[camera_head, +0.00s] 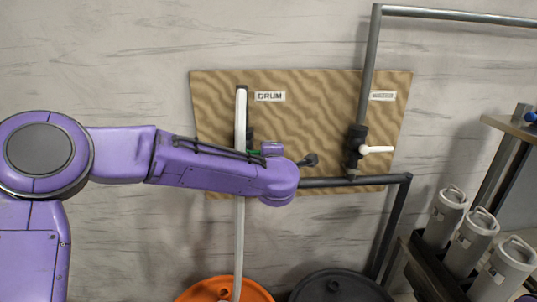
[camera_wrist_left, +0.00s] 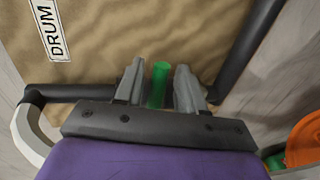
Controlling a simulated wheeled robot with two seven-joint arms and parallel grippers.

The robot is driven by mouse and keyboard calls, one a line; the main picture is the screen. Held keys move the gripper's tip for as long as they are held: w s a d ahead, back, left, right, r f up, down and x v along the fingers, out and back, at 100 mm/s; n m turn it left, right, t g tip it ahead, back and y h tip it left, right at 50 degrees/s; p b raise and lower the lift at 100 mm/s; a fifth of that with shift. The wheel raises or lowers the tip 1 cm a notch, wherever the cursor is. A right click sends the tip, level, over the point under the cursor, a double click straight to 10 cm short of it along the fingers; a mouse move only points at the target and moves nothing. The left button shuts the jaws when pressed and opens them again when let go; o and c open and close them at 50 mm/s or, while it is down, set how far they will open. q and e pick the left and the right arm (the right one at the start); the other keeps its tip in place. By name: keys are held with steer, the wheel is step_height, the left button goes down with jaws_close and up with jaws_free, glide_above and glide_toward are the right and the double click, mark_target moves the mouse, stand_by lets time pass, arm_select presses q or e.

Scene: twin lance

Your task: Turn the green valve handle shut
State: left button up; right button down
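The green valve handle (camera_wrist_left: 159,84) stands between the two grey fingers of my left gripper (camera_wrist_left: 159,69) in the left wrist view. Narrow gaps show on both sides of it, so the fingers look open around it. In the head view only a sliver of green (camera_head: 254,152) shows behind my purple left forearm, which hides the fingers and most of the valve. The handle's exact angle is hard to tell. My right gripper is in neither view.
A wavy-patterned board (camera_head: 315,125) bears a DRUM label (camera_head: 270,96). A second valve with a white handle (camera_head: 376,149) sits on a grey pipe at right. A pale vertical pipe (camera_head: 239,235) runs down to an orange drum (camera_head: 225,289), beside a black drum (camera_head: 340,285). Grey canisters (camera_head: 476,235) stand at right.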

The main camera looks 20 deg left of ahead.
arm_select(q)
steer(key=b+v, duration=0.3)
steer(key=v, duration=0.7)
steer(key=shift+b, duration=0.3)
